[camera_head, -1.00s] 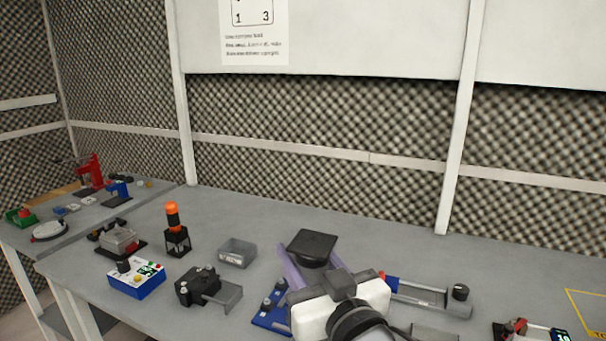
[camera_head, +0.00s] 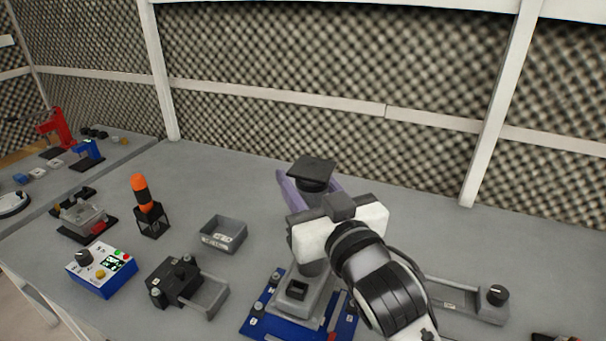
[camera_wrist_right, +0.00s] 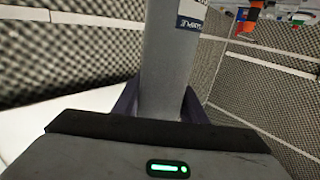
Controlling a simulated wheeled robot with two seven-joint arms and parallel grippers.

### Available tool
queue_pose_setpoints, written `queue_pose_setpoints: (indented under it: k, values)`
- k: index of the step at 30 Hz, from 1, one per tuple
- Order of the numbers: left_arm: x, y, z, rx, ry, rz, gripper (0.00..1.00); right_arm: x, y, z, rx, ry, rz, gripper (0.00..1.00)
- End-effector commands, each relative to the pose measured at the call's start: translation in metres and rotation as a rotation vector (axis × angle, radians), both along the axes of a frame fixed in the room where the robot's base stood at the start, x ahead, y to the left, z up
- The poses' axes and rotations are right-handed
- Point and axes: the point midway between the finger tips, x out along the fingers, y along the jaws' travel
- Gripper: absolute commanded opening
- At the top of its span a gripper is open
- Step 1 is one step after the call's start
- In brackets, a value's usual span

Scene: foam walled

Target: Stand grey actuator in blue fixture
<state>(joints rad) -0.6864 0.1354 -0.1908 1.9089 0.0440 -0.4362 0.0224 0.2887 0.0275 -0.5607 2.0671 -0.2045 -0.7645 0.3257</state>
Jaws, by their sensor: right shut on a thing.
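The grey actuator (camera_head: 298,306) has a black square top, a grey column and a wide grey foot with a dark square socket. It looks upright, with its foot over the blue fixture (camera_head: 256,325) at the bottom of the head view. I cannot tell whether the foot touches the fixture. My right gripper (camera_head: 312,195) has its purple fingers shut around the column. In the right wrist view, the actuator's grey column (camera_wrist_right: 165,65), with a label, stands between the fingers. My right wrist hides part of the column and of the fixture's right side. My left gripper is not in view.
A grey tray with a black knob (camera_head: 497,295) is at right.

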Motion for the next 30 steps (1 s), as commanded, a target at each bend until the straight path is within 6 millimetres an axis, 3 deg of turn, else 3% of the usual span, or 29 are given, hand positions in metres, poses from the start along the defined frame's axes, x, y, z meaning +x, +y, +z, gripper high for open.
queue_pose_setpoints:
  k: [11,30]
  values:
    - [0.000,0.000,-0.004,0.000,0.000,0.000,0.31,-0.001,0.000,-0.003,0.002,-0.006,-0.001,0.00]
    - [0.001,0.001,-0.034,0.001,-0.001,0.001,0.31,-0.001,-0.001,-0.053,0.002,-0.006,-0.001,0.00]
